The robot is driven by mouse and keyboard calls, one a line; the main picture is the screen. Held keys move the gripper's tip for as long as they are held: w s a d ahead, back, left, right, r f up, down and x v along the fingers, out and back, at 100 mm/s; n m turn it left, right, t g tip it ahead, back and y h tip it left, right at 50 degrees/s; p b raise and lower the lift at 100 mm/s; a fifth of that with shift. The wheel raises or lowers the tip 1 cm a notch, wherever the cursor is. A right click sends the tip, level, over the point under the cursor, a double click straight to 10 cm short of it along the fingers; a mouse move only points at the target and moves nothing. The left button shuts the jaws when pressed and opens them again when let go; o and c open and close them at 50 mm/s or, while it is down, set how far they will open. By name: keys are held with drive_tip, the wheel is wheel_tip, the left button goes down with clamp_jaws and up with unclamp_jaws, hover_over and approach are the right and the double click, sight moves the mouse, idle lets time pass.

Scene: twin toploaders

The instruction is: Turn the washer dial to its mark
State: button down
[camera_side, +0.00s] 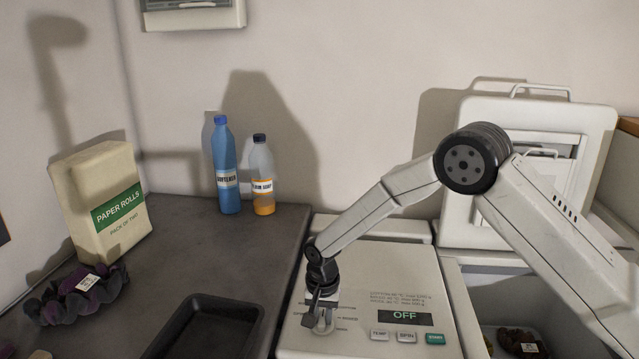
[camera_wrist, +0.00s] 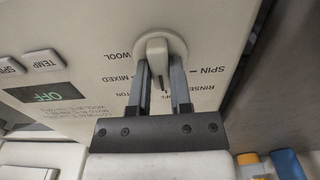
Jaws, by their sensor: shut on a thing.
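The washer dial (camera_wrist: 155,46) is a white round knob with a raised grip bar, set in the washer's light panel (camera_side: 360,275). My gripper (camera_wrist: 160,75) is shut on the dial, with one finger on each side of the grip bar. In the side view, my gripper (camera_side: 320,316) points down onto the dial (camera_side: 324,329) at the panel's front left. Printed words ring the dial, among them WOOL, MIXED, SPIN and RINSE. The fingers hide part of the lettering, and I cannot tell which mark the dial points to. The panel display (camera_side: 404,317) reads OFF.
TEMP, SPIN and START buttons (camera_side: 435,338) sit right of the dial. A black tray (camera_side: 205,325), a purple scrunchie (camera_side: 80,295), a paper rolls pack (camera_side: 100,200), a blue bottle (camera_side: 226,165) and a clear bottle (camera_side: 262,172) stand left, on the dark counter (camera_side: 180,245).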

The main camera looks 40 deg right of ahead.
sight(323, 318)
drive_tip(key=c, duration=0.5)
unclamp_jaws()
drive_tip(key=shift+c, duration=0.2)
drive_tip(key=shift+r, duration=0.15)
drive_tip(key=shift+r, duration=3.75)
drive_tip(key=s+d+r+n+t, duration=0.1)
drive_tip(key=s+d+n, duration=0.3)
drive_tip(key=s, duration=0.6)
drive_tip(key=s+d+r+n+t, duration=0.1)
drive_tip(key=s+d+n, duration=0.4)
drive_tip(key=s, duration=0.6)
drive_tip(key=shift+d+r+t, duration=0.2)
drive_tip(key=shift+r+t, duration=0.1)
drive_tip(key=shift+r, duration=0.5)
drive_tip(key=shift+s, duration=0.1)
